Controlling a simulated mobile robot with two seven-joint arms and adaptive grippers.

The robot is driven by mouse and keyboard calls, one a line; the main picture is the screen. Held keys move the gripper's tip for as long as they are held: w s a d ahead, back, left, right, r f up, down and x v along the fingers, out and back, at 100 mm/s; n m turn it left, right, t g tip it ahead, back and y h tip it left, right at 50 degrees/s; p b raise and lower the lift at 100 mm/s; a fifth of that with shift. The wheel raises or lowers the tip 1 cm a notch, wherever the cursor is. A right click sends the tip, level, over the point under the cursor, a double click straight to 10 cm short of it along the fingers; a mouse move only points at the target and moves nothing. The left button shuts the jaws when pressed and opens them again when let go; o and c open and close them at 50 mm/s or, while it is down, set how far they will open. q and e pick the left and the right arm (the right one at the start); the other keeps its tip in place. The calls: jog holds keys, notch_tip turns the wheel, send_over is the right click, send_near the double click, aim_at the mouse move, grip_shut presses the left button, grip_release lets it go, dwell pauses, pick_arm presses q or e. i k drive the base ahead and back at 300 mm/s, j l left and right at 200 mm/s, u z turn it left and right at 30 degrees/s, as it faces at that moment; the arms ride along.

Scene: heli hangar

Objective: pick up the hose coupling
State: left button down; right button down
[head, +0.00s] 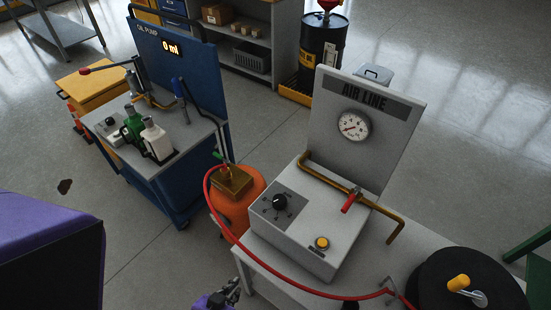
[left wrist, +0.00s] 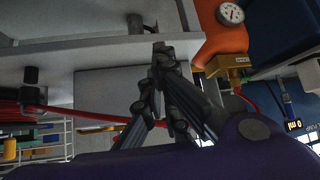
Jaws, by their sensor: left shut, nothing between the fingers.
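I cannot make out the hose coupling for certain. A red hose (head: 246,250) runs from a brass-coloured block (head: 232,181) on an orange tank (head: 240,212), along the front of the air line bench, to a metal hook (head: 389,286) beside a black reel (head: 430,277). My left gripper (head: 236,284) is low at the bottom of the head view, in front of the bench. In the left wrist view its fingers (left wrist: 160,57) are shut and empty, below the bench edge, with the hose (left wrist: 92,114) showing behind them. My right gripper is not in view.
The white bench (head: 262,274) carries a grey control box (head: 290,235) and the air line panel (head: 372,130). The blue oil pump cart (head: 165,185) stands left of the orange tank. Open floor (head: 130,255) lies in front of the cart.

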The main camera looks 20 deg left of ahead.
aim_at(225, 171)
jog(key=i+j, duration=0.1)
jog(key=j, duration=0.25)
jog(key=i+j, duration=0.1)
jog(key=j, duration=0.2)
jog(key=i+j+u, duration=0.1)
jog(key=j, duration=0.25)
jog(key=i+j, duration=0.1)
jog(key=j, duration=0.25)
